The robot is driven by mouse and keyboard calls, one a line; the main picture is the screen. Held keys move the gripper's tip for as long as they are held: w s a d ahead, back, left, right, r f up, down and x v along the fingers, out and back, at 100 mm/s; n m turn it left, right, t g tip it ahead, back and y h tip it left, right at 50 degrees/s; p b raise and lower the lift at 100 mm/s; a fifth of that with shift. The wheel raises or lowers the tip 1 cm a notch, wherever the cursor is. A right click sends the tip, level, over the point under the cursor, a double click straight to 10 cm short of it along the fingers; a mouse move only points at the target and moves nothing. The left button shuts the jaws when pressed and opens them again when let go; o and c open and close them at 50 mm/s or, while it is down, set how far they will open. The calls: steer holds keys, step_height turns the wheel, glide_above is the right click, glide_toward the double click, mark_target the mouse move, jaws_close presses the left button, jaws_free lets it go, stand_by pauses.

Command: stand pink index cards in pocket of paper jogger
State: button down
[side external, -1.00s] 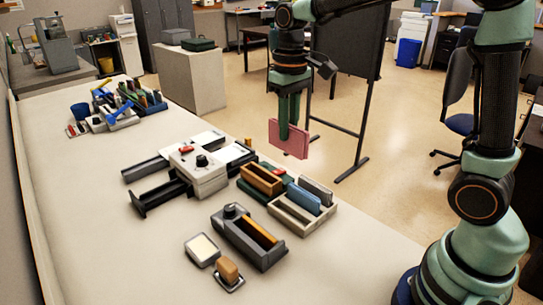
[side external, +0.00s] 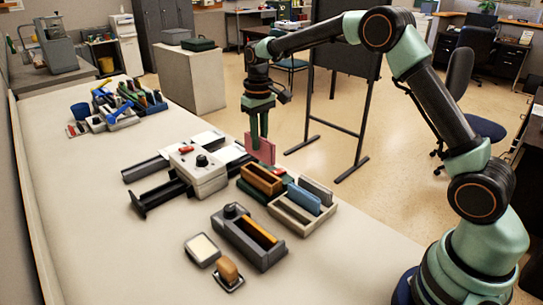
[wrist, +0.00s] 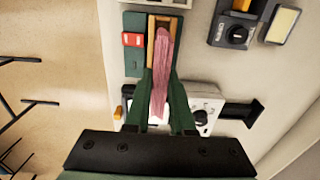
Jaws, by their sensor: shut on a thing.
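My gripper (side external: 259,138) points down and is shut on the pink index cards (side external: 266,152), which hang upright between its fingers. In the wrist view the cards (wrist: 162,55) show edge-on between the fingers (wrist: 161,82), over or in line with a long wooden pocket. That wooden pocket (side external: 262,178) stands on a green base with a red block (wrist: 132,39), seemingly the paper jogger. In the side view the cards are just behind the pocket, their lower edge partly hidden. I cannot tell their exact height above it.
A white box with a black knob (side external: 198,172) and dark rails stands left of the pocket. A cream rack with blue and grey dividers (side external: 302,205) is at its right. A grey holder with an orange strip (side external: 249,238) is in front. The front right tabletop is clear.

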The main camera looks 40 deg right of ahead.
steer(key=shift+f, duration=3.8)
steer(key=c, duration=0.7)
jaws_free()
steer(key=shift+r, duration=4.5)
